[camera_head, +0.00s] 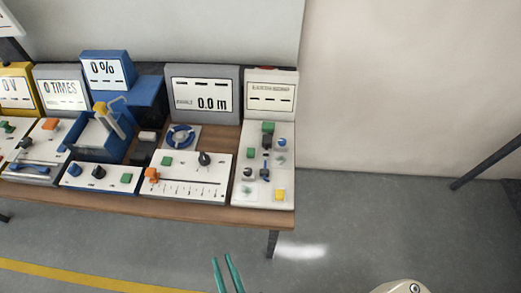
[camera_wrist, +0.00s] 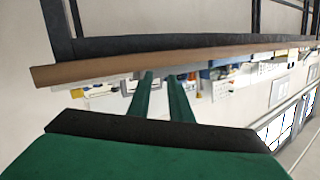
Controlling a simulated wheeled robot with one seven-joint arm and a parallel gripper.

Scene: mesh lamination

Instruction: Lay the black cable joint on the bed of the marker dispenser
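My gripper (camera_head: 228,270) shows at the bottom of the head view, in front of the workbench and apart from it. Its two green fingers stand apart with nothing between them, and they also show in the wrist view (camera_wrist: 162,88). I cannot single out the black cable joint. Small dark pieces (camera_head: 147,137) sit between the blue machine and the white panel with the 0.0 m display, too small to name. I cannot tell which bench device is the marker dispenser. The wrist view sees the bench from its edge, tilted.
The wooden workbench (camera_head: 255,218) carries several devices: a blue 0 % machine (camera_head: 107,70), a grey 0.0 m display (camera_head: 204,90) and a white panel at the right end (camera_head: 268,85). A wall stands behind. Floor to the right and front is largely clear.

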